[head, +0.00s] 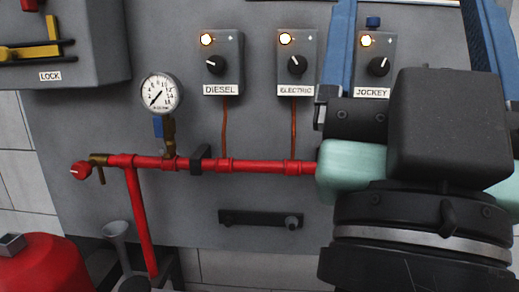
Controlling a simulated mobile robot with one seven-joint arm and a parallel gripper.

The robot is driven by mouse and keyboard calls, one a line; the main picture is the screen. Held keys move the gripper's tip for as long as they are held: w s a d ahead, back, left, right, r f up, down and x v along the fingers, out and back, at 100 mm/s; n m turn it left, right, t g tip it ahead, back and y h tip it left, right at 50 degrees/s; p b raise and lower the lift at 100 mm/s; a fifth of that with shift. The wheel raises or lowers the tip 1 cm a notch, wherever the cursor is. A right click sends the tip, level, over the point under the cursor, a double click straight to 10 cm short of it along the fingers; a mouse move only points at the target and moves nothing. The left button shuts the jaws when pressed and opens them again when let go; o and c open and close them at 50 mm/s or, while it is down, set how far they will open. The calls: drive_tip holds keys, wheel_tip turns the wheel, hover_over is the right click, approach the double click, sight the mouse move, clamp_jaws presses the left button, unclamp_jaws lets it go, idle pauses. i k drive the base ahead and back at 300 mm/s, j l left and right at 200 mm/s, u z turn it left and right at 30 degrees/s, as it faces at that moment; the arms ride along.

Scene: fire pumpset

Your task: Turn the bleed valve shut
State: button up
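A red round knob (80,170) sits on a brass fitting (99,160) with a short downward spout, at the left end of a red pipe. A second brass valve (169,130) with a blue handle (158,127) stands below the pressure gauge (160,94). The picture does not label which is the bleed valve. My gripper (410,20) is at the right, far from both valves. Its two blue fingers point up and stand wide apart.
The red pipe (232,164) runs across the grey panel and passes behind my gripper. Knob boxes read DIESEL (223,64), ELECTRIC (297,64) and JOCKEY (374,65). A grey funnel (117,231) stands below the spout. A lock box (62,45) juts out upper left.

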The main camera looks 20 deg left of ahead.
sight(80, 170)
drive_tip(key=u, duration=0.4)
drive_tip(key=i+j+u, duration=0.1)
drive_tip(key=u, duration=0.25)
drive_tip(key=i+u, duration=0.1)
drive_tip(key=u, duration=0.3)
drive_tip(key=i+l, duration=0.2)
drive_tip(key=i, duration=0.25)
